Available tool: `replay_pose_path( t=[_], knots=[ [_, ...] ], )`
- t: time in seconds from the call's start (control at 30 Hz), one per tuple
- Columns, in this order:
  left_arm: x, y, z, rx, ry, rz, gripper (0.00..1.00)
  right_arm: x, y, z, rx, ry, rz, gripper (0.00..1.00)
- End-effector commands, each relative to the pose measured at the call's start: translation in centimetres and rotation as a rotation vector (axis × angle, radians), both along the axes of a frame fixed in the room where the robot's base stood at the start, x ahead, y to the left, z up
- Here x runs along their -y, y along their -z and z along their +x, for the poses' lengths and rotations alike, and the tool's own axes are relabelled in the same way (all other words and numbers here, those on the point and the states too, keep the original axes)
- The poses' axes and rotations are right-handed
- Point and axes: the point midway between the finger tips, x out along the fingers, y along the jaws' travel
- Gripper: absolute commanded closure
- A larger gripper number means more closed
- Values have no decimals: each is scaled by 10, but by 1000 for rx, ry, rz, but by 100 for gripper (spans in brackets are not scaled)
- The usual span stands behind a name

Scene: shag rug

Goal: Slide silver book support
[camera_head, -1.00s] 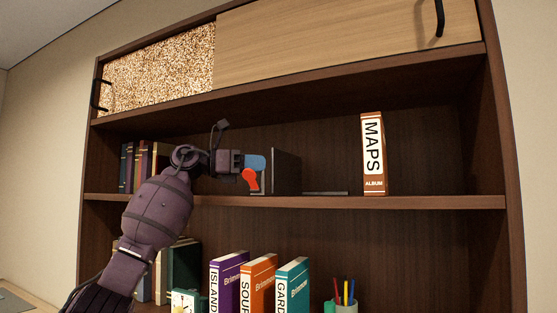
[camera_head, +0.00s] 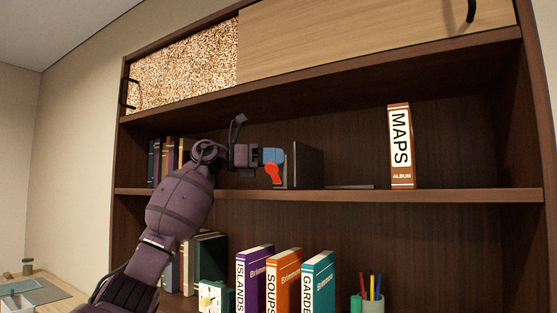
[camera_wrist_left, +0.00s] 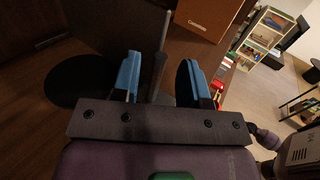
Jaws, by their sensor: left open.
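The book support (camera_head: 308,165) is a dark grey upright plate on the middle shelf, with a thin flat base (camera_head: 350,187) reaching right along the board. My left gripper (camera_head: 273,168), with blue and red fingers, is at the plate's left side. In the left wrist view, my left gripper (camera_wrist_left: 158,80) is open, with blue pads apart. A narrow grey upright edge (camera_wrist_left: 158,68), seemingly the support's plate, stands between the pads; contact cannot be told. My right gripper is not in view.
The MAPS album (camera_head: 401,147) stands upright to the right, with bare shelf between it and the support. Several books (camera_head: 165,162) stand at the shelf's left end, partly behind my arm. More books (camera_head: 285,280) and a pen cup (camera_head: 372,302) are below.

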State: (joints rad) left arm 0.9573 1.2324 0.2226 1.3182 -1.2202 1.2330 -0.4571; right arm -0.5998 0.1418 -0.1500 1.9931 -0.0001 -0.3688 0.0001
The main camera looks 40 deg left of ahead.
Motion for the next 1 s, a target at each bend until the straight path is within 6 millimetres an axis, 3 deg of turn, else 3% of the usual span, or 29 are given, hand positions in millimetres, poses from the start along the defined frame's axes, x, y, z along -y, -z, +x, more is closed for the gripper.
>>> replay_pose_path(
  t=[0.5,1.0],
  knots=[
    [-58,2,-61,-2,-2,-2,60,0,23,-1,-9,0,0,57],
    [-66,0,-72,0,1,0,60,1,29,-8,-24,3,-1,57]
  ],
)
